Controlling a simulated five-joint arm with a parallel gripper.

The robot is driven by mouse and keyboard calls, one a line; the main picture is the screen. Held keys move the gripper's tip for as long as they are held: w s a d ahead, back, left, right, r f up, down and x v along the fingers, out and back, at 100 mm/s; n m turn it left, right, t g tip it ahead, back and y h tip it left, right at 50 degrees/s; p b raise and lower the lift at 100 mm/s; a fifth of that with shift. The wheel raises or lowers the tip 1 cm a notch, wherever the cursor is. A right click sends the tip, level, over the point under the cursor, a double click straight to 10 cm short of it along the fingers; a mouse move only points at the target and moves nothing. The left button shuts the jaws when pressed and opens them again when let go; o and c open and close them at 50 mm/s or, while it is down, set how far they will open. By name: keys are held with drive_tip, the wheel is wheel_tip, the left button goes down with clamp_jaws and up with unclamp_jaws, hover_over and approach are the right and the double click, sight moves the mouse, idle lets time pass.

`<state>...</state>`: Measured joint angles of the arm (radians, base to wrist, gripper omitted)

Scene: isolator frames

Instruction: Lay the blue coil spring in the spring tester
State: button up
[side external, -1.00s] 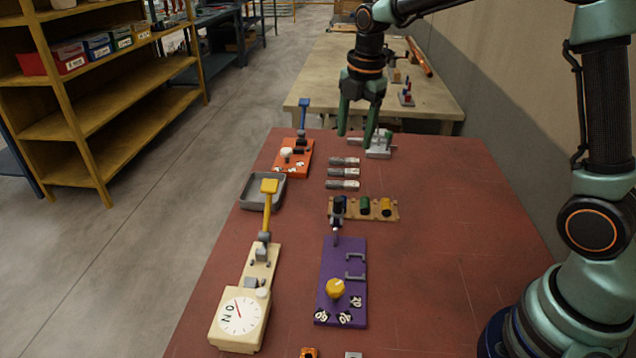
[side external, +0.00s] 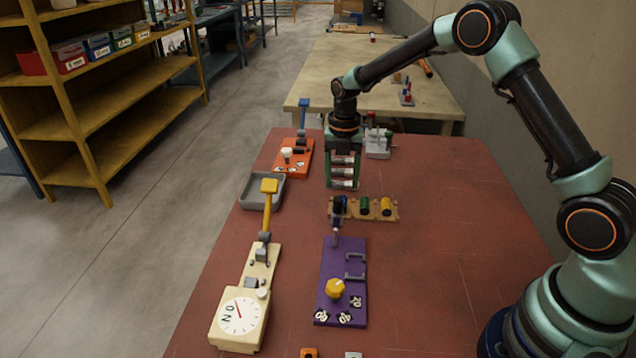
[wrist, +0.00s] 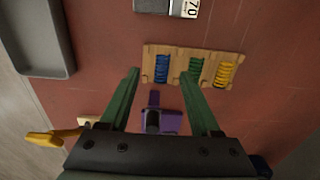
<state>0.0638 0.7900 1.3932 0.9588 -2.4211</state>
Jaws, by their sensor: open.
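The blue coil spring (side external: 340,204) lies in the left slot of a tan rack (side external: 389,216), beside a green and a yellow spring. In the wrist view the blue coil spring (wrist: 162,69) appears between my fingertips. My gripper (side external: 343,186) is open and empty, above and just behind the rack's left end; it also shows in the wrist view (wrist: 163,73). The spring tester looks to be the long cream device (side external: 258,268) at front left, with a dial marked N (side external: 239,316) and a raised yellow lever (side external: 267,208).
A purple fixture (side external: 330,268) with a yellow knob stands in front of the rack. A grey tray (side external: 250,203) lies at left, an orange fixture (side external: 305,165) behind it. Several grey labelled blocks (side external: 343,172) show through my gripper. The table's right side is clear.

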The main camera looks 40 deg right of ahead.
sight(342, 195)
drive_tip(key=shift+s+f, duration=0.2)
drive_tip(key=shift+f, duration=2.4)
clamp_jaws()
